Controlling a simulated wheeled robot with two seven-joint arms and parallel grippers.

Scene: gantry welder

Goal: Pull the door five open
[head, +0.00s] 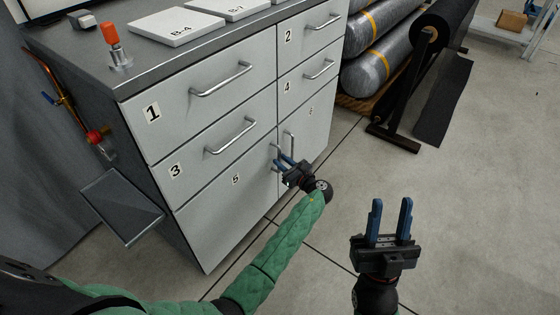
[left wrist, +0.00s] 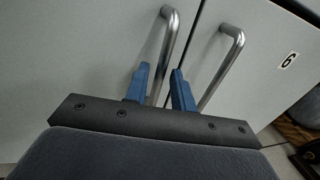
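Door five (head: 222,212) is the lower left grey panel of the cabinet, marked 5, and looks flush with the front. Its upright bar handle (head: 276,151) is at its right edge, and the handle shows in the left wrist view (left wrist: 168,42). My left gripper (head: 284,161) is at this handle. In the left wrist view its blue fingers (left wrist: 160,80) are apart, with the bar between them. I cannot tell if either finger touches it. My right gripper (head: 391,212) is open and empty over the floor.
Door six (left wrist: 262,65) adjoins on the right, its handle (left wrist: 228,60) close beside my left gripper's right finger. Drawers with bar handles are above. A tilted metal tray (head: 122,207) hangs on the cabinet's left side. Wrapped rolls (head: 385,60) and a black roll stand (head: 410,85) are right. Floor in front is clear.

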